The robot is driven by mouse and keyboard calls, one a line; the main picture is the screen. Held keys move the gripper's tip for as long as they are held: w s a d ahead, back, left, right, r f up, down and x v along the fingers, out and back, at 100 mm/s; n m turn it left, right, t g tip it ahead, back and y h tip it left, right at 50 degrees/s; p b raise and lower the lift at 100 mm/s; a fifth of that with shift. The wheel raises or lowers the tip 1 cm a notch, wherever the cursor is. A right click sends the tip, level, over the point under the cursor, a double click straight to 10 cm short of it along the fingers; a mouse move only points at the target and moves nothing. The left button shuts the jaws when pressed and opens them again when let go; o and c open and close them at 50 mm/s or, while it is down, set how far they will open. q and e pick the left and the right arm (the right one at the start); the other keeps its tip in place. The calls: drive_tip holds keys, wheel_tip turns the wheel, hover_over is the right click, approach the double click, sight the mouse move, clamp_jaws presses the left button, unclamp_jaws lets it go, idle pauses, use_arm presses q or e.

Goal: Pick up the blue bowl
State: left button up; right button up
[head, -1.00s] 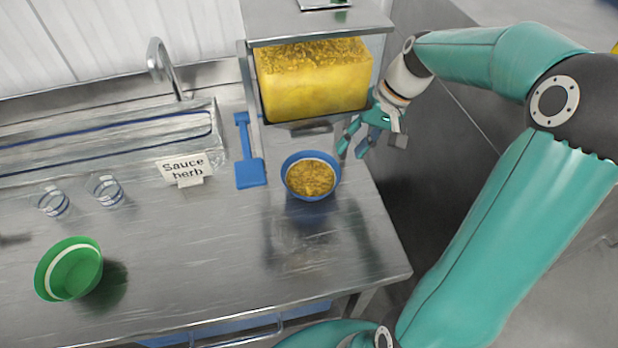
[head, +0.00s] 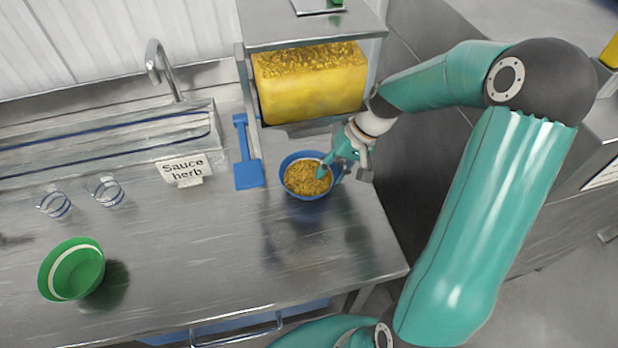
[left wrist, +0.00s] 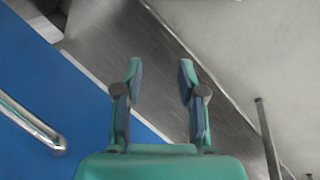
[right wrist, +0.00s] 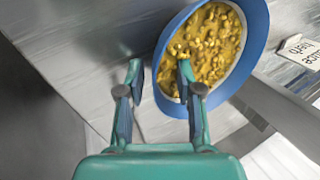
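The blue bowl (head: 296,157), filled with yellow food (head: 307,178), stands upright on the steel counter under the dispenser. My right gripper (head: 331,175) is at the bowl's right side. In the right wrist view my right gripper (right wrist: 160,67) is open, one finger over the food and the other outside the bowl (right wrist: 258,40). The near rim lies between the fingers; I cannot tell whether they touch it. My left gripper (left wrist: 160,68) is open and empty in the left wrist view. It is not seen in the head view.
A dispenser with yellow food (head: 310,85) stands behind the bowl. A blue spatula (head: 249,174), a "Sauce herb" sign (head: 184,170), two clear glasses (head: 106,191) and a green bowl (head: 72,270) are to the left. The counter (head: 250,280) in front is clear.

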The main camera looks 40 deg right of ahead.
clamp_jaws()
drive_tip(key=shift+r, duration=0.15)
idle(0.4)
